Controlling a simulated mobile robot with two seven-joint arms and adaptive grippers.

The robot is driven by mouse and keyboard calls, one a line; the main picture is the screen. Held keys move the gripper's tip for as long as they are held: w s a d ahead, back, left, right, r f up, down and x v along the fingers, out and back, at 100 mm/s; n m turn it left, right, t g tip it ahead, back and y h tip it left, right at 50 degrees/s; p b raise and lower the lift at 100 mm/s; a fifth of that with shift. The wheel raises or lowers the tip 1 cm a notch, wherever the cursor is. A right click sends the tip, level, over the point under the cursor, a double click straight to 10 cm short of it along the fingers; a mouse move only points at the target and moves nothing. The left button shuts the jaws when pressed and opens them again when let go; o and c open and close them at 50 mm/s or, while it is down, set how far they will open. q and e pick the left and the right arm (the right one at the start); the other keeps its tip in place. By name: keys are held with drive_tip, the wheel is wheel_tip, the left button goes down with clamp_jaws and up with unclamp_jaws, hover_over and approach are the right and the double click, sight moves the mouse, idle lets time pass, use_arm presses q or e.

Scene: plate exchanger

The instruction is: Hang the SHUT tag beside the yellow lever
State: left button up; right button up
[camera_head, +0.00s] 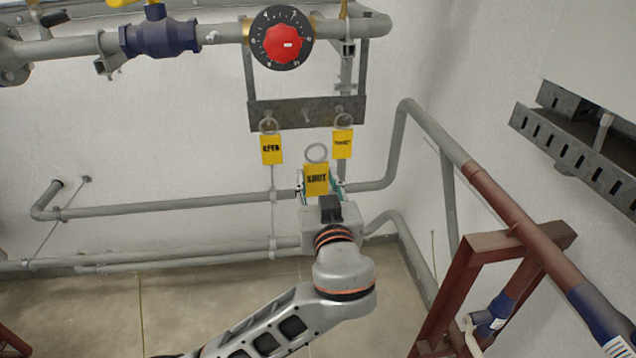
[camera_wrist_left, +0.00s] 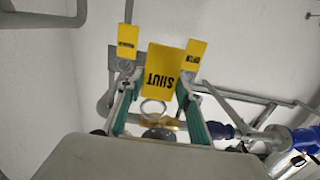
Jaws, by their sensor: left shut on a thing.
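The yellow SHUT tag (camera_head: 317,175) with a ring on top is held upright by my left gripper (camera_head: 320,188), just below the hook rail. In the left wrist view the SHUT tag (camera_wrist_left: 171,72) and its ring (camera_wrist_left: 152,107) show between the green-padded fingers of my left gripper (camera_wrist_left: 156,92). The yellow lever (camera_head: 155,11) is on the blue valve (camera_head: 160,36) at the upper left, cut off by the frame's top edge. My right gripper is not in view.
A grey rail (camera_head: 320,112) carries a yellow OPEN tag (camera_head: 271,149) on the left and another yellow tag (camera_head: 342,143) on the right. The rail's middle hook is bare. A red-knobbed black dial (camera_head: 281,40) sits above. Pipes run along the wall; a red-brown frame (camera_head: 462,280) stands right.

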sight(316, 173)
use_arm(q)
drive_tip(key=shift+x, duration=0.95)
drive_tip(key=shift+w+r, duration=0.1)
drive_tip(key=shift+w+b, duration=0.2)
drive_tip(key=shift+b, duration=0.1)
drive_tip(key=shift+x, duration=0.95)
drive_tip(key=shift+w, duration=0.1)
drive_tip(key=shift+w+a+b, duration=0.15)
drive_tip(key=shift+w+b, duration=0.2)
drive_tip(key=shift+x, duration=0.85)
drive_tip(key=shift+b+x, duration=0.55)
drive_tip(key=shift+x, duration=0.55)
